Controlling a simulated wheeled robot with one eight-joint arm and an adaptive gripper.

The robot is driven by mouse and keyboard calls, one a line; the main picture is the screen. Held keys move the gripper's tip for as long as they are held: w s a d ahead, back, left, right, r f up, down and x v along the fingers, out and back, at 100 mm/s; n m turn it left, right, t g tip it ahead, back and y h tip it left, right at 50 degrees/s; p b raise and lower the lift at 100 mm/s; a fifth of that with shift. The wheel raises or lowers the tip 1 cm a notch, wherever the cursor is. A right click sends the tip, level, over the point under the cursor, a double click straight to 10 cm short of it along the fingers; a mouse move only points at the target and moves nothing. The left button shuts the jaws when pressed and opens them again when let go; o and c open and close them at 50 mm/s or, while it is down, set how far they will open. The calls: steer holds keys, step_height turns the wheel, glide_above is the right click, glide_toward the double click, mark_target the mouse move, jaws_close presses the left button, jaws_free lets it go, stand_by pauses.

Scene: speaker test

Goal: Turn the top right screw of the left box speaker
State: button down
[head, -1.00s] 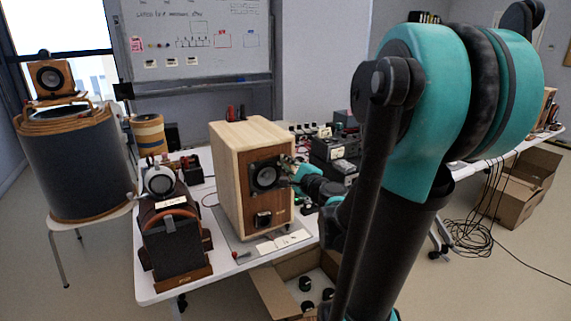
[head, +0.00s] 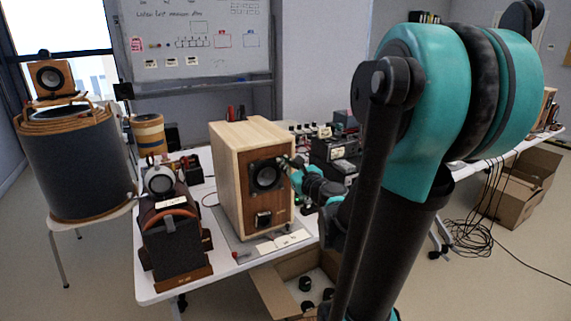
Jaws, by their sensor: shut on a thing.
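A pale wooden box speaker (head: 234,170) stands upright on a grey mat on the white table. Its brown front carries a dark square plate with a round driver (head: 265,176), and a smaller dark fitting (head: 263,219) below. My gripper (head: 284,161) is at the upper right corner of the driver plate, reaching in from the right. It is small in the picture, and its jaws are shut at the place of the top right screw. The screw itself is hidden by the fingers.
Black electronic units (head: 333,150) stand behind my wrist. An open cardboard box (head: 277,290) is below the table edge. White cards (head: 280,243) lie before the speaker.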

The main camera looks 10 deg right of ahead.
steer(key=shift+m, duration=0.9)
steer(key=c, duration=1.6)
jaws_free()
steer(key=shift+o, duration=0.2)
steer(key=v, duration=1.2)
